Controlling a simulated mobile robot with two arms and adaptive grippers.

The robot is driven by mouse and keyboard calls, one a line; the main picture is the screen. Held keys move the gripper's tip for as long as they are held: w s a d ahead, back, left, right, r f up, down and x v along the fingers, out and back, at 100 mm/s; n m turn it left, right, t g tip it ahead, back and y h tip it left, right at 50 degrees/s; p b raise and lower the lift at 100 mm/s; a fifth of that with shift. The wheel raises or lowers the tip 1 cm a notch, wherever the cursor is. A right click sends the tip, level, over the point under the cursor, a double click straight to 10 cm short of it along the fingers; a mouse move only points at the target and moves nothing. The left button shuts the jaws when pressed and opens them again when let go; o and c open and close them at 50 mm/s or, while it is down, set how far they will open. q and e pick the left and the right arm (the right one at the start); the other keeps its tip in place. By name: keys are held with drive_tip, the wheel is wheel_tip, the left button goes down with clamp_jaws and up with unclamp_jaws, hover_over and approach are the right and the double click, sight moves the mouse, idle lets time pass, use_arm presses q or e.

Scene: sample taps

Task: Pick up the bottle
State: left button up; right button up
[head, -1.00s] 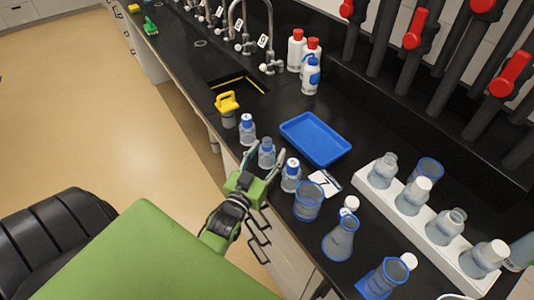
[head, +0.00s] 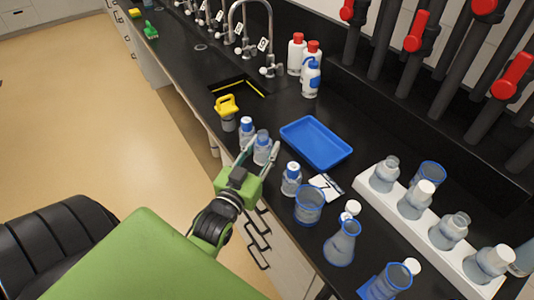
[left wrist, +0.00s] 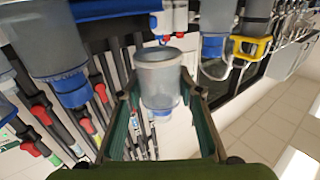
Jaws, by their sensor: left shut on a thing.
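My left gripper (head: 262,146) is shut on a small clear bottle (head: 262,150) with a blue top, its fingers on either side of it. The left wrist view also shows this bottle (left wrist: 158,80) between the two fingers. In the head view it overlaps a similar blue-capped bottle (head: 246,131) behind it; I cannot tell whether they touch or how far the held bottle is off the counter. Another blue-capped bottle (head: 291,180) stands apart to the right. My right gripper is not in view.
A yellow-handled item (head: 227,107) stands near the counter edge by the sink. A blue tray (head: 316,142) lies behind the bottles. Blue-rimmed beakers and flasks (head: 340,243) and a white rack (head: 455,256) of bottles fill the right. Red-handled taps (head: 419,30) are at the back.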

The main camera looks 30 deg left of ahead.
use_arm(q)
drive_tip(key=s+d+r, duration=0.3)
drive_tip(key=s+r, duration=0.4)
drive_tip(key=s, duration=0.4)
drive_tip(key=s+d+f+m+h, duration=0.1)
drive_tip(key=d+f+m+h, duration=0.15)
drive_tip(key=d, duration=0.75)
drive_tip(key=a+r+n+y, duration=0.2)
drive_tip(key=a, duration=0.9)
drive_tip(key=shift+w+r, duration=0.15)
drive_tip(key=shift+w, duration=0.25)
drive_tip(key=shift+n+y, duration=0.25)
